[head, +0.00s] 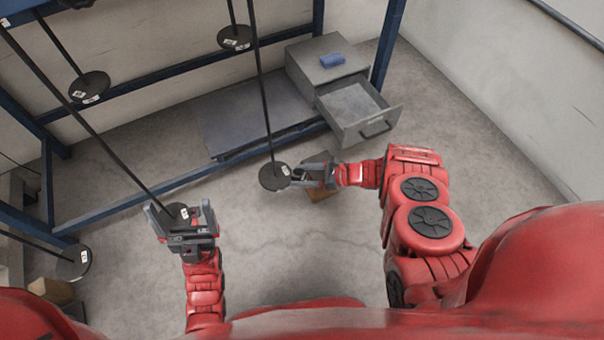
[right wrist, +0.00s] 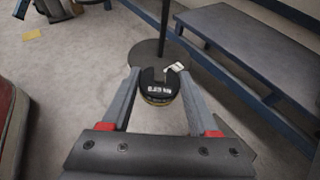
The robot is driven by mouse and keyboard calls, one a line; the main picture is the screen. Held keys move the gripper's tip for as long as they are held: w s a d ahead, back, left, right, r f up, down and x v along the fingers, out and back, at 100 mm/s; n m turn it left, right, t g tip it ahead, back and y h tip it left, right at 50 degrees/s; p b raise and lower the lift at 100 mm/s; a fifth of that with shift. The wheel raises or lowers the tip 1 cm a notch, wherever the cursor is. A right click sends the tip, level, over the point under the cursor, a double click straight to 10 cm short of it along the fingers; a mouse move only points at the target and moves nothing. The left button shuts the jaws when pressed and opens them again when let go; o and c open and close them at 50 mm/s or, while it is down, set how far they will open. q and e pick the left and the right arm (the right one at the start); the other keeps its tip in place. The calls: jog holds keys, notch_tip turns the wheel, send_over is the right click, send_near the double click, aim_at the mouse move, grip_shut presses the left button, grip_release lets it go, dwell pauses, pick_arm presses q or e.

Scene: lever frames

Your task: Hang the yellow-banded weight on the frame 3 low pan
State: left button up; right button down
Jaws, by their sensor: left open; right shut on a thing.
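The yellow-banded weight (right wrist: 158,88) is a short dark disc with a slot and printed text. My right gripper (right wrist: 158,98) is shut on it; its band shows at the lower edge. A round black pan (right wrist: 143,56) on a thin rod is just beyond the weight. I cannot tell whether they touch. In the head view this pan (head: 271,179) hangs left of my right gripper (head: 297,177), and the weight is hard to make out. My left gripper (head: 181,208) is open, with its fingers around another hanging pan (head: 172,222). The pan labels are too small to read.
More pans hang at the left (head: 73,262) and back (head: 90,86), (head: 235,37). A grey cabinet (head: 318,62) has an open drawer (head: 362,112) and a blue block (head: 332,60) on top. A low grey platform (head: 250,120) stands behind.

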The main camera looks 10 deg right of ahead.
aim_at(276, 172)
jog(key=shift+w+a, duration=0.4)
jog(key=shift+a, duration=0.5)
jog(key=shift+w+a, duration=0.35)
jog(key=shift+a, duration=0.5)
jog(key=shift+w+a+b, duration=0.1)
jog(key=shift+a+b, duration=0.2)
jog(key=shift+a, duration=0.05)
jog(key=shift+w+a+b, duration=0.3)
jog(key=shift+w+a, duration=0.05)
jog(key=shift+a, duration=0.5)
jog(key=shift+w+a, duration=0.3)
jog(key=shift+a, duration=0.35)
jog(key=shift+f+b, duration=0.55)
jog(key=shift+b, duration=0.1)
jog(key=shift+c, duration=0.4)
grip_release()
jog(key=shift+f, duration=0.1)
